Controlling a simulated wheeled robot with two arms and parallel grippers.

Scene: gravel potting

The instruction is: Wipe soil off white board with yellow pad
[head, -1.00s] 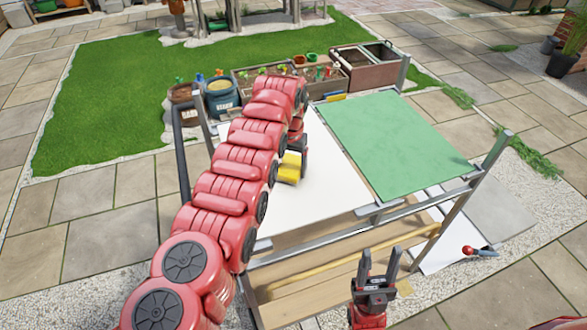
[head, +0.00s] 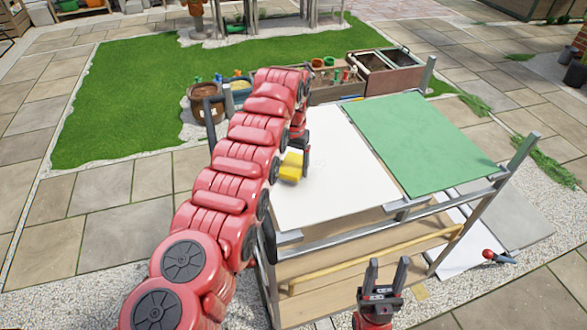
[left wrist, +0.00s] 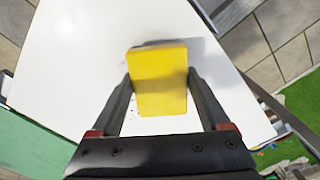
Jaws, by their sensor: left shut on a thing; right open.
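The white board (head: 335,190) lies flat on the left part of the table top. My left gripper (head: 301,158) is shut on the yellow pad (head: 291,167), over the board's left part. The left wrist view shows the pad (left wrist: 160,80) between the two fingers, over the white board (left wrist: 80,60). A few small dark specks of soil (left wrist: 133,115) show beside the pad there. I cannot tell whether the pad touches the board. My left arm hides the board's far left edge. My right gripper (head: 384,274) is open and empty in front of the table.
A green board (head: 420,145) lies right of the white one. A metal rail (head: 390,210) runs along the front edge, above a wooden shelf (head: 350,275). Pots and planters (head: 207,103) stand behind the table. A red-handled tool (head: 490,255) lies at the right.

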